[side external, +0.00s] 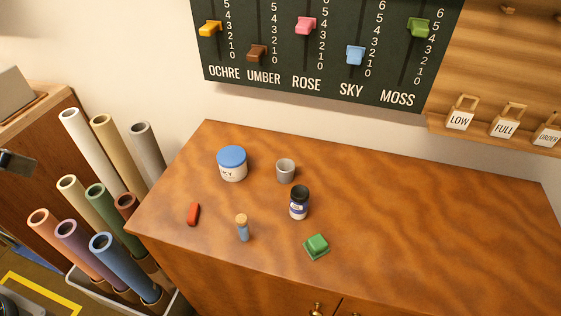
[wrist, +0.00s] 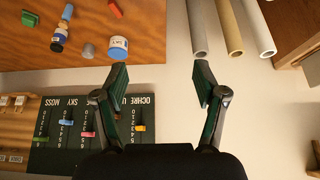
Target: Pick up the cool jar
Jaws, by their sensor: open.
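A white jar with a blue lid (side external: 232,164) stands upright near the back left of the brown tabletop. Its label is only partly readable.
Several upright rolls (side external: 97,200) stand at the left. A slider board (side external: 330,60) hangs behind.

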